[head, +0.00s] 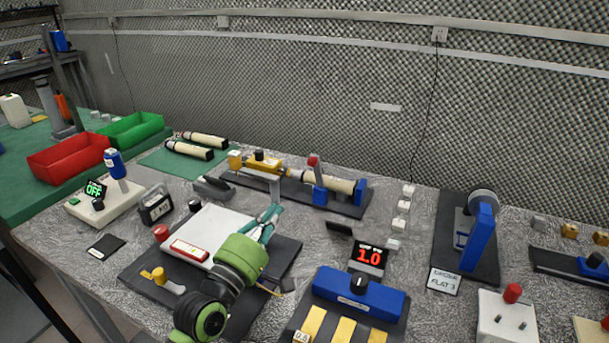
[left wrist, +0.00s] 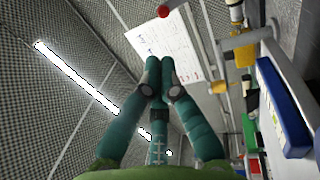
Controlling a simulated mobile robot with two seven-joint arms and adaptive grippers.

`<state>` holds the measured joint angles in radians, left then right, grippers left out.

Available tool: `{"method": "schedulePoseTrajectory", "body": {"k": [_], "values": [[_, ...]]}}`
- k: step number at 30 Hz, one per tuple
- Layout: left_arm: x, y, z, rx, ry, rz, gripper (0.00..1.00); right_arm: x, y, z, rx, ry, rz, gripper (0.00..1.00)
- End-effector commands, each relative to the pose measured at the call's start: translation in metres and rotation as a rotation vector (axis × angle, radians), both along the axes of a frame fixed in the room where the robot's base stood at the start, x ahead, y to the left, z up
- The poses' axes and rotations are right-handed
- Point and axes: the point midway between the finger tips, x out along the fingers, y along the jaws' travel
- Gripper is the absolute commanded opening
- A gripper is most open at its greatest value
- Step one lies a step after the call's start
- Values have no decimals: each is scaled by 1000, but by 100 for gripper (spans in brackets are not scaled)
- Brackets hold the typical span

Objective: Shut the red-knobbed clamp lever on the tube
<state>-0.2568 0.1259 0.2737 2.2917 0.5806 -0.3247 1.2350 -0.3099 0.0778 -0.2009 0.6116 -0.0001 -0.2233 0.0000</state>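The cream tube (head: 337,182) lies on a dark base at the back middle of the bench, held in blue supports. The clamp lever stands upright beside the tube, with its red knob (head: 313,160) on top. In the left wrist view a red knob (left wrist: 163,11) at the top edge, on a stem, appears to be the same one. My left gripper (head: 268,216) is left of and nearer than the lever, apart from it. Its teal fingertips (left wrist: 160,64) come together with nothing seen between them. My right gripper is in neither view.
A yellow part with a grey bracket (head: 262,172) stands at the tube's left, close to my gripper. A blue dial block (head: 358,292) is nearer. The foam wall rises behind the bench.

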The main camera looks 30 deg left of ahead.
Motion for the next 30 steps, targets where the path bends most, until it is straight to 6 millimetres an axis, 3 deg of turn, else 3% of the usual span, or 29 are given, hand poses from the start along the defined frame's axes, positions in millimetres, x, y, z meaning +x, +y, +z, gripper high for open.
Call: {"method": "schedulePoseTrajectory", "body": {"k": [8,24,30], "values": [[9,0,3,0,-1,0,0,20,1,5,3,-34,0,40],[112,2,24,0,-1,-1,0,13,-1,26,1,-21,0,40],[133,2,27,1,0,0,0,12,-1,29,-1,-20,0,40]]}}
